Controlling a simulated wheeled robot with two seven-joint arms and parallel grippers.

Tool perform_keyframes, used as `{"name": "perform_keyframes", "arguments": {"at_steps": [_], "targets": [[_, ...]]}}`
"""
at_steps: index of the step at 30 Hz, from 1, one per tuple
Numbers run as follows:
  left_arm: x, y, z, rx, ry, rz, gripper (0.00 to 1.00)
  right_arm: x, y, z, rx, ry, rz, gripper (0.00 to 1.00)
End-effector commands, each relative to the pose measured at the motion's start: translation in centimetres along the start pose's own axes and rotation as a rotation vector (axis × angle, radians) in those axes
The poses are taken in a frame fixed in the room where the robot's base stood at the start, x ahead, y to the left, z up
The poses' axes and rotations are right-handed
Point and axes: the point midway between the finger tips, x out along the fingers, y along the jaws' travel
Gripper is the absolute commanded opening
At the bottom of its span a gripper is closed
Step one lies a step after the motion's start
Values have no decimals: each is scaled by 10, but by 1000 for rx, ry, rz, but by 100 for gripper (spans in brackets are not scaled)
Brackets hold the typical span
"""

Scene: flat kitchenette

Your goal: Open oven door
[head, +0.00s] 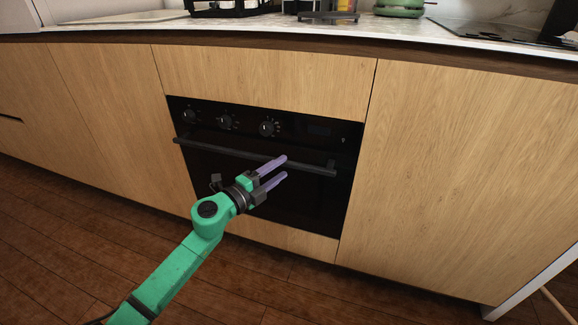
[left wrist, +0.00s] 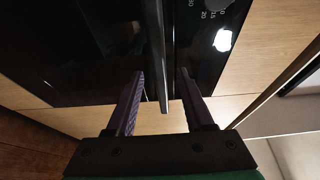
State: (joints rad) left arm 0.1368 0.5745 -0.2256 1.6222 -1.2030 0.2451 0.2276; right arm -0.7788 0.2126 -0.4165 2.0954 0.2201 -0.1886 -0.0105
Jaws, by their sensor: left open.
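The black oven door (head: 312,205) is closed, flush in the wooden cabinet front; it also shows in the left wrist view (left wrist: 70,50). Its dark bar handle (head: 225,150) runs across the top of the door. My left gripper (head: 285,167), with purple fingers, is open and empty in front of the right half of the handle. In the left wrist view the handle (left wrist: 157,50) passes lengthwise between the open fingers (left wrist: 160,73). I cannot tell whether the fingertips reach around the bar or stop just short of it. My right gripper is out of view.
Plain wooden cabinet fronts (head: 460,170) flank the oven. A pale countertop (head: 330,30) with objects overhangs above. The wooden floor (head: 60,245) in front looks clear.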

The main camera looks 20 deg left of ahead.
Motion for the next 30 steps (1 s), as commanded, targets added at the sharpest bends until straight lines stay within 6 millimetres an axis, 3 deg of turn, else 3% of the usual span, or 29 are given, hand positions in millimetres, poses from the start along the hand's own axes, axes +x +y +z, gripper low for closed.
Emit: {"name": "perform_keyframes", "arguments": {"at_steps": [3,6,14,15,18,19,30], "targets": [[24,1,0,-1,-1,-3,52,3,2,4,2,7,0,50],[35,0,0,-1,0,-1,52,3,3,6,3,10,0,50],[39,0,0,-1,0,1,52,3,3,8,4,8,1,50],[39,0,0,-1,0,1,45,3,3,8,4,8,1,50],[39,0,0,-1,0,1,7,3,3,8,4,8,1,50],[39,0,0,-1,0,1,0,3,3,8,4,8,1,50],[39,1,0,-1,0,1,0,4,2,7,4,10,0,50]]}}
